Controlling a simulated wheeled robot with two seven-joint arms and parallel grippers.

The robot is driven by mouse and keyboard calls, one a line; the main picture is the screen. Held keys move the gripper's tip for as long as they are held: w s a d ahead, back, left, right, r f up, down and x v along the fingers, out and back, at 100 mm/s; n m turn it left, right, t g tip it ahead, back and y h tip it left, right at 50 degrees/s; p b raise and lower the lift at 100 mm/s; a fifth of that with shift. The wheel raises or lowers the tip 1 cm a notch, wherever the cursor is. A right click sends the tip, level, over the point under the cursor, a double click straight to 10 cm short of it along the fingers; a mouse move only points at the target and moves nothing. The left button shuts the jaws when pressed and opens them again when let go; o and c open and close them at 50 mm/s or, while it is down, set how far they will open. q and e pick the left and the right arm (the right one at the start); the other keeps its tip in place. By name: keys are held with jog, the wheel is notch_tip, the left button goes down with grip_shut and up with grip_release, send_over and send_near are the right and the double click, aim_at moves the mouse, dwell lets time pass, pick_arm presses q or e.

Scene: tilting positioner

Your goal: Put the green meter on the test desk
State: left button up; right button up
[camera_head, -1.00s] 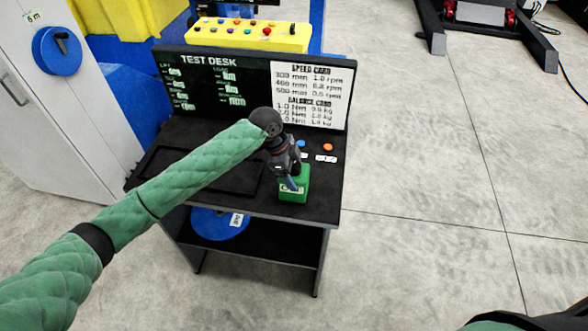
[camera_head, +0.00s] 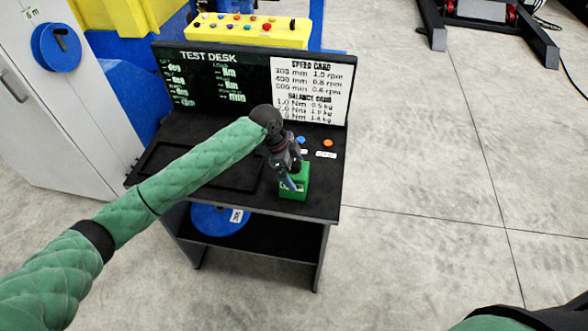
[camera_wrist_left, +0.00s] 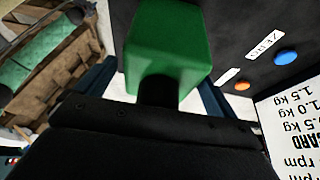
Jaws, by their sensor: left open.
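The green meter (camera_head: 300,184) stands on the black top of the test desk (camera_head: 247,199), near its front right. It also shows large in the left wrist view (camera_wrist_left: 168,45), close in front of the gripper, over the dark desk top. My left gripper (camera_head: 290,183) is at the meter, with its jaws open; a dark finger overlaps the meter's near side in the head view. In the wrist view a finger shows on either side of the meter. Whether a finger touches it I cannot tell. My right gripper is not in view.
A blue button (camera_head: 300,140) and an orange button (camera_head: 328,142) with labels sit behind the meter. The upright display board (camera_head: 215,82) closes the desk's back. A blue disc (camera_head: 218,222) lies on the lower shelf.

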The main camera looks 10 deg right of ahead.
pick_arm(q)
jog(key=shift+w+a+r, duration=0.1)
jog(key=shift+a+r, duration=0.1)
jog(key=shift+r, duration=0.15)
jog(key=b+v, duration=0.4)
jog(key=v, duration=0.5)
jog(key=shift+r, duration=0.4)
jog(key=shift+a+r, duration=0.3)
jog(key=shift+r, duration=0.3)
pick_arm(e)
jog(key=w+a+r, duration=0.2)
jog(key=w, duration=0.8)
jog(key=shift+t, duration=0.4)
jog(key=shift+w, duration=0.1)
pick_arm(q)
jog(key=shift+w, duration=0.1)
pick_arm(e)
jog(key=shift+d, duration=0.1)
